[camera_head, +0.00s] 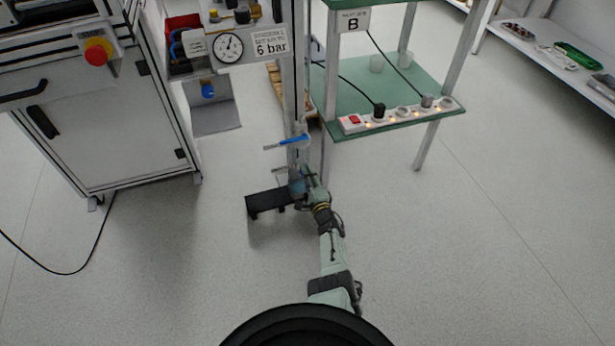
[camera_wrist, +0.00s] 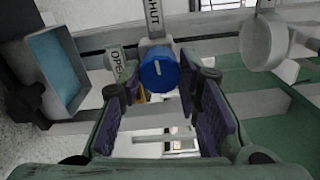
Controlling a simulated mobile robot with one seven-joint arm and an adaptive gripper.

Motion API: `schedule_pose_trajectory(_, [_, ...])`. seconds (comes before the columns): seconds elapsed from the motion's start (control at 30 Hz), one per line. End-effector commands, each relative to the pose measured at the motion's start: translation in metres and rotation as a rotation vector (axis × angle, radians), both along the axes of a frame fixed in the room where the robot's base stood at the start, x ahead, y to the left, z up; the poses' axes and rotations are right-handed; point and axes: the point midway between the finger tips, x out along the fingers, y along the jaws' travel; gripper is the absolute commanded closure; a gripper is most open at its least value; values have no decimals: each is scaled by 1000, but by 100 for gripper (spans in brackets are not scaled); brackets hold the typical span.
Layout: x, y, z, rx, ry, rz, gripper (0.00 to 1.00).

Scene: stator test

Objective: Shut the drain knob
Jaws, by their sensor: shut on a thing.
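The drain knob (camera_wrist: 160,70) is a round blue knob with a short white line on its face, in the upper middle of the wrist view. A SHUT plate (camera_wrist: 152,16) stands above it and an OPEN plate (camera_wrist: 117,62) stands to its left. The white line points up, roughly toward the SHUT plate. My gripper (camera_wrist: 158,84) has a finger on each side of the knob and is shut on it. The exact contact is partly hidden. In the head view my arm reaches to the post's foot, and the knob cannot be made out clearly there.
A blue-handled valve (camera_head: 287,143) sits on the post just above my gripper. A black bracket (camera_head: 268,201) lies left of it. A green-shelved rack (camera_head: 395,100) with a power strip stands right. A white cabinet (camera_head: 115,130) stands left.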

Motion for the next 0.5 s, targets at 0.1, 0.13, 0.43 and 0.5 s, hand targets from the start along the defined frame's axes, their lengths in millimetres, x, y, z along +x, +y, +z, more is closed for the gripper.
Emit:
schedule_pose_trajectory(0.1, [0,1,0,34,12,2,97])
schedule_pose_trajectory(0.13, [0,1,0,41,13,2,97])
schedule_pose_trajectory(0.43, [0,1,0,68,22,2,97])
schedule_pose_trajectory(0.5, [0,1,0,68,22,2,97])
